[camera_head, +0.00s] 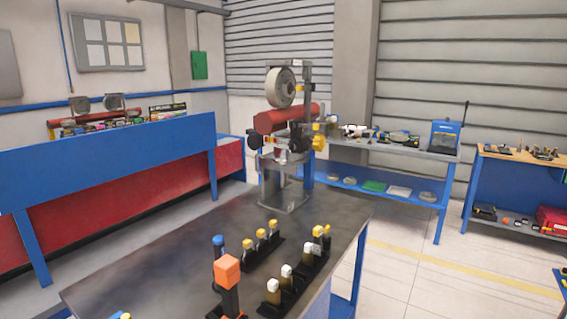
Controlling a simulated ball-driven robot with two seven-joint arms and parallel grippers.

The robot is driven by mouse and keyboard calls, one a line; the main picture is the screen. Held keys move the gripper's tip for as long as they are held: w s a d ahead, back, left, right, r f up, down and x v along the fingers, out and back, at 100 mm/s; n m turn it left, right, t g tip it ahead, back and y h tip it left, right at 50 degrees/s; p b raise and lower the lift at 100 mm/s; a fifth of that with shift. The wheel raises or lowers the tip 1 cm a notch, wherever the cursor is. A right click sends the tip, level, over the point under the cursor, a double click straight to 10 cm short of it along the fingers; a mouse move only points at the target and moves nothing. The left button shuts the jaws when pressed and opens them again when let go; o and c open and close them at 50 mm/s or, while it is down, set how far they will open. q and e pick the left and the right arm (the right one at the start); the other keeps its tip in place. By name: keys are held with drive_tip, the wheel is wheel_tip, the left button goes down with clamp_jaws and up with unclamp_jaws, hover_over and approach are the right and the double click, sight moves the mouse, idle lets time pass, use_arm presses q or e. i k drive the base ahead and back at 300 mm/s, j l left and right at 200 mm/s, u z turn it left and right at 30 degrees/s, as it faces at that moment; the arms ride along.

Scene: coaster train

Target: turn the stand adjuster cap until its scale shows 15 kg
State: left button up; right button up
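A grey stand (284,190) stands at the far end of the dark table. It carries a pale wheel-like disc (281,88), a red cylinder (285,119), a black round knob (255,142) on the left and a yellow knob-like part (319,138) on the right. I cannot tell which of these parts is the adjuster cap. No scale reading can be made out at this size. Neither of my grippers can be made out in the view.
The dark table (150,268) holds several upright tools in black racks and an orange block (227,270) on a dark post at its near end. Its left part is bare. A blue bench (110,160) stands left; blue shelves (418,190) stand behind right. Open floor lies right.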

sight(319, 141)
drive_tip(key=j+z, duration=0.1)
drive_tip(key=j, duration=0.25)
drive_tip(key=i+l+u, duration=0.1)
drive_tip(key=u, duration=0.55)
drive_tip(key=i+l+u, duration=0.15)
drive_tip(key=l, duration=0.15)
drive_tip(key=i+l+u, duration=0.25)
drive_tip(key=l, duration=0.35)
drive_tip(key=i+l+u, duration=0.15)
drive_tip(key=l, duration=0.2)
drive_tip(key=i+l+u, duration=0.1)
drive_tip(key=l, duration=0.25)
drive_tip(key=i, duration=0.05)
